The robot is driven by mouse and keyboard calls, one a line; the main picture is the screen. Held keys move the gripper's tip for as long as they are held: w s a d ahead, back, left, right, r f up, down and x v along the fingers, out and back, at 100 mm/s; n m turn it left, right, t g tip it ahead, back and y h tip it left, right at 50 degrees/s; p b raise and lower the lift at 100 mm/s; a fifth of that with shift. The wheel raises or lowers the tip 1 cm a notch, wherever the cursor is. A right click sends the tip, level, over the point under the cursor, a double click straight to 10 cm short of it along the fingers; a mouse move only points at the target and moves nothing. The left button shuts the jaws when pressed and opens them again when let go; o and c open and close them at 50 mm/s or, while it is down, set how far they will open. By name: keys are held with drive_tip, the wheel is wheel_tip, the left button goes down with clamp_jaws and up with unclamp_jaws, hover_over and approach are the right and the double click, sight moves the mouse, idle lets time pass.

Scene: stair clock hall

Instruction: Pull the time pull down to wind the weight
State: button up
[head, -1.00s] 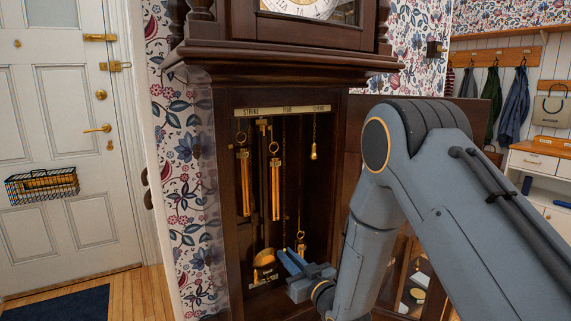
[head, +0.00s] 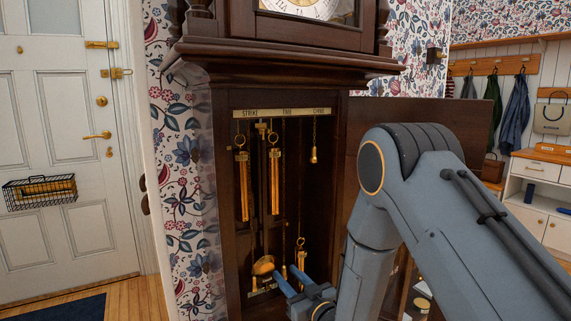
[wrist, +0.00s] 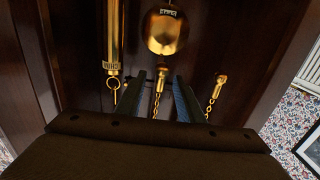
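The time pull (head: 284,272) is a small brass piece on a chain, hanging low in the dark clock case. In the wrist view the time pull (wrist: 158,83) is between the two blue fingers, with gaps on both sides. My gripper (head: 286,276) is open there. The time weight (head: 274,184), a gold cylinder, hangs high, about level with the strike weight (head: 243,186). The chime weight (head: 301,255) hangs low, just right of my gripper, and the chime pull (head: 314,155) hangs high. The strike pull (wrist: 220,82) is low, apart from the fingers.
The round brass pendulum bob (head: 263,265) hangs close to the left of my fingers. The case walls enclose both sides, and the open case door (head: 405,118) stands at the right. A label strip (head: 283,113) runs along the top of the opening.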

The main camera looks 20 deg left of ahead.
drive_tip(key=p+v, duration=0.3)
drive_tip(key=v, duration=0.9)
idle(0.5)
drive_tip(key=shift+r, duration=0.15)
drive_tip(key=w+d+r+m+g+h+p, duration=0.1)
drive_tip(key=d+r+m+g+h+p, duration=0.3)
drive_tip(key=d, duration=0.6)
drive_tip(key=w+d+r+m+h, duration=0.1)
drive_tip(key=d+h, duration=0.6)
drive_tip(key=d, duration=0.4)
drive_tip(key=s+d+r+m+g+h+p, duration=0.1)
drive_tip(key=s+d+r+g, duration=0.1)
drive_tip(key=s, duration=0.6)
drive_tip(key=s+d+r+m+g+h, duration=0.1)
drive_tip(key=s+d+r+m+g, duration=0.1)
drive_tip(key=s+d, duration=0.4)
drive_tip(key=s+d+r+m+g+p, duration=0.1)
drive_tip(key=s+d+r+m+g, duration=0.1)
drive_tip(key=s, duration=0.7)
wheel_tip(320, 180, up, 4)
drive_tip(key=shift+s+d+f+g+h+p, duration=0.35)
drive_tip(key=shift+d+g, duration=0.45)
drive_tip(key=shift+d, duration=0.4)
